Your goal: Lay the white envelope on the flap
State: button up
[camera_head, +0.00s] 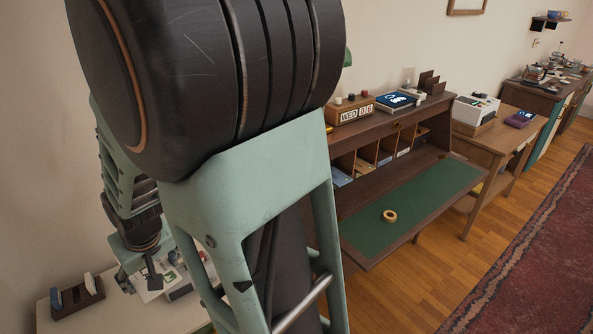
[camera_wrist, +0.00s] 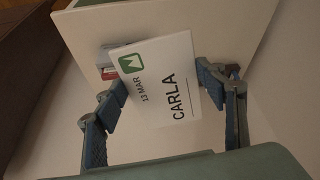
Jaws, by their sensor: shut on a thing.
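The white envelope (camera_wrist: 158,85) shows in the wrist view, with a green logo, "13 MAR" and "CARLA" on its face. My gripper (camera_wrist: 163,97) is shut on it, with blue finger pads at its left and right edges. In the head view my gripper (camera_head: 151,276) is at the lower left, above a white tabletop; the envelope is hard to make out there. The flap (camera_head: 435,201) is the lowered green-lined leaf of the dark wooden desk, right of my arm. A tan ring, like a tape roll (camera_head: 390,216), lies on it.
The white tabletop (camera_head: 125,316) holds a dark rack (camera_head: 78,297). The desk has pigeonholes with papers, and a calendar block (camera_head: 350,112) on top. My arm hides the middle of the view. Most of the flap's green surface is bare.

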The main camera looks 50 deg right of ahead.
aim_at(427, 193)
jog(key=k+l+z, duration=0.2)
jog(key=l, duration=0.65)
jog(key=l+z, duration=0.2)
jog(key=l, duration=0.6)
jog(key=l+z, duration=0.2)
jog(key=l, duration=0.65)
jog(key=l+z, duration=0.2)
jog(key=l, duration=0.65)
jog(key=i+l+z, duration=0.15)
jog(key=l, duration=0.7)
